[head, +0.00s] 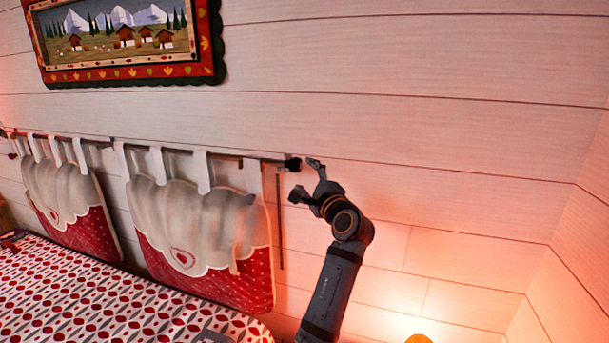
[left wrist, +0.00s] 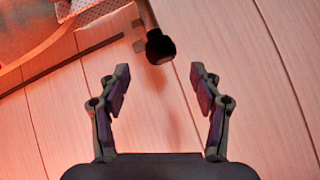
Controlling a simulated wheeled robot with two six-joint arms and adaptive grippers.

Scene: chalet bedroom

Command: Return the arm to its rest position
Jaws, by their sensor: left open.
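My left arm (head: 333,290) rises from the lower middle of the head view, with its left gripper (head: 303,178) raised in front of the plank wall. The gripper is open and its fingers point up and to the left. In the left wrist view the two fingers of the left gripper (left wrist: 160,85) stand wide apart with nothing between their tips. The dark end knob (head: 292,164) of the curtain rod is close to the fingertips; it also shows in the left wrist view (left wrist: 160,47), beyond the fingers. I cannot tell whether they touch. My right gripper is not in view.
Red and white hanging cushions (head: 200,235) hang from the rod left of the gripper. A bed with a patterned cover (head: 90,295) lies below them. A framed picture (head: 125,40) hangs upper left. A glowing lamp (head: 418,339) is at the bottom. The wall right of the arm is bare.

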